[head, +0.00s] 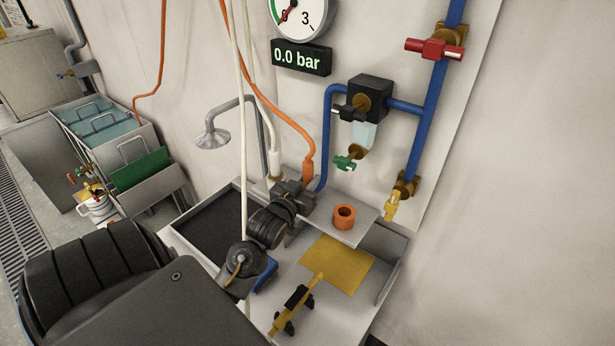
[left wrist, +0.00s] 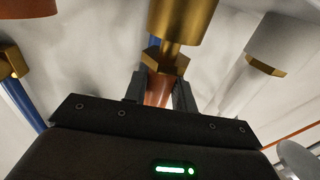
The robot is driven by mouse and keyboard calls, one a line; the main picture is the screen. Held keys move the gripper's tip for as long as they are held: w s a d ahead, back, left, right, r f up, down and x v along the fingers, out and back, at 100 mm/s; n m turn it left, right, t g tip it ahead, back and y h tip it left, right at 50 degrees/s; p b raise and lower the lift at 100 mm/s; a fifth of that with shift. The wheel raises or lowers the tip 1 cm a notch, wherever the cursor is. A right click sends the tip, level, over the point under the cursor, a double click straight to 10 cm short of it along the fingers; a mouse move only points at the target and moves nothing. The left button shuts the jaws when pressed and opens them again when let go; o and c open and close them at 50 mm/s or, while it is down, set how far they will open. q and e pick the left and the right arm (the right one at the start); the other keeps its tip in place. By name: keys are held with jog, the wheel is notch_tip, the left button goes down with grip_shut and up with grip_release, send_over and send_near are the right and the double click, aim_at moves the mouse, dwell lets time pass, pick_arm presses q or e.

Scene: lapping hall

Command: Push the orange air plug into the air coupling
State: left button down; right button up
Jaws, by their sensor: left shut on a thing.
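The orange air plug (head: 308,172) hangs at the end of an orange hose. My left gripper (head: 297,192) is shut on it. In the left wrist view, orange (left wrist: 158,90) shows between the fingertips, with a brass hex fitting (left wrist: 166,61) in line just beyond. An orange ring-shaped socket (head: 344,214), which looks like the air coupling, stands on the light shelf. It is a short way right of the gripper, apart from the plug in the head view. The plug's lower end is hidden by the gripper in the head view. My right gripper is not in view.
A white hose with a white fitting (head: 275,164) hangs close left of the gripper. Blue pipes (head: 429,130) with a red-handled valve (head: 436,48) run up the wall at right. A gauge (head: 299,14) and a display (head: 301,58) reading 0.0 bar are above.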

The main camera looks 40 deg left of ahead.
pick_arm(q)
jog(key=shift+f+b, duration=0.5)
jog(key=shift+f, duration=0.4)
jog(key=c, duration=1.1)
grip_release()
jog(key=shift+o, duration=0.2)
jog(key=b+v, duration=0.3)
jog(key=v, duration=0.7)
jog(key=shift+s, duration=0.4)
